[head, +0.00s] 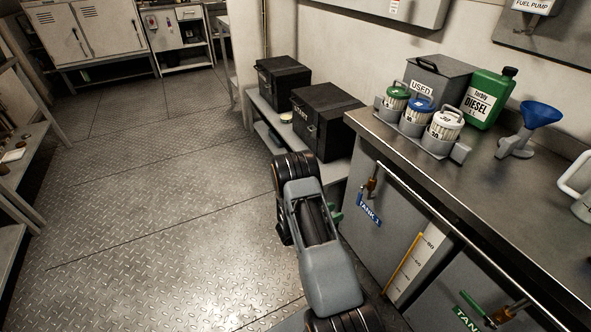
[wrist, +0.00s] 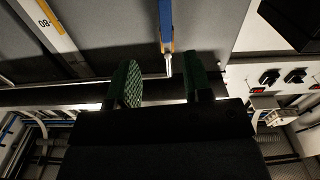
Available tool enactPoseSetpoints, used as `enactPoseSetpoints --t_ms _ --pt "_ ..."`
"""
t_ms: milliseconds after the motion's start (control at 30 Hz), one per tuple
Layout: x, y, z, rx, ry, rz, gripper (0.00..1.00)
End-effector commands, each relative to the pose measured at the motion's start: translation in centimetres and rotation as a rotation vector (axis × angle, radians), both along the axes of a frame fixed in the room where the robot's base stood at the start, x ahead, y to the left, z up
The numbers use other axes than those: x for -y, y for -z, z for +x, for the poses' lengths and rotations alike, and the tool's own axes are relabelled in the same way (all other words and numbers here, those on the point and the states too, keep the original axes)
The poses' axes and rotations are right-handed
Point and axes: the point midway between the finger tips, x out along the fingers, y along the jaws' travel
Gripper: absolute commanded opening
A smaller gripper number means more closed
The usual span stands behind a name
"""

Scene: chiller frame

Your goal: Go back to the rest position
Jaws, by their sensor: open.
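My gripper (wrist: 162,84) shows in the wrist view with its two green-padded fingers apart and nothing between them. In the head view my arm is folded in front of the tank cabinet, and only a bit of green, likely a finger, shows beside it. The blue TANK 1 tag (head: 369,209) hangs on the cabinet front under a brass valve (head: 372,184), to the right of my arm. In the wrist view a blue and brass piece with a metal tip (wrist: 166,40) lies beyond the fingers, seemingly apart from them.
The counter (head: 408,150) at right carries a filter rack (head: 409,145), a grey USED bin (head: 433,82), a green diesel can (head: 488,99) and a blue funnel (head: 541,114). Black cases (head: 325,120) stand on a low shelf. The metal floor (head: 150,210) at left is clear.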

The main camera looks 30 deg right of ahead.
Motion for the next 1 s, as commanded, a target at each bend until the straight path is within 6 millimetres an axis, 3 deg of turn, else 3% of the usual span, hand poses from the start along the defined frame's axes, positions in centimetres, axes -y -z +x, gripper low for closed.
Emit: enactPoseSetpoints --t_ms 233,367,467,533,600,700,767,867,1000 --pt "0.0 -1.0 0.8 0.02 -0.025 0.024 0.46" --pt "-0.7 -5.0 4.1 0.1 -0.148 0.137 0.46" --pt "-2.5 -10.4 8.3 0.177 -0.326 0.291 0.46" --pt "-4.8 -14.8 11.0 0.211 -0.478 0.411 0.46" --pt "-7.7 -19.2 13.1 0.22 -0.634 0.529 0.46" --pt "-12.5 -25.5 14.4 0.187 -0.847 0.68 0.46" --pt "-15.5 -29.3 14.2 0.14 -0.971 0.76 0.46" --pt "-20.4 -35.4 12.2 0.016 -1.158 0.878 0.46" --pt "-25.5 -42.0 6.6 -0.228 -1.344 0.991 0.46"
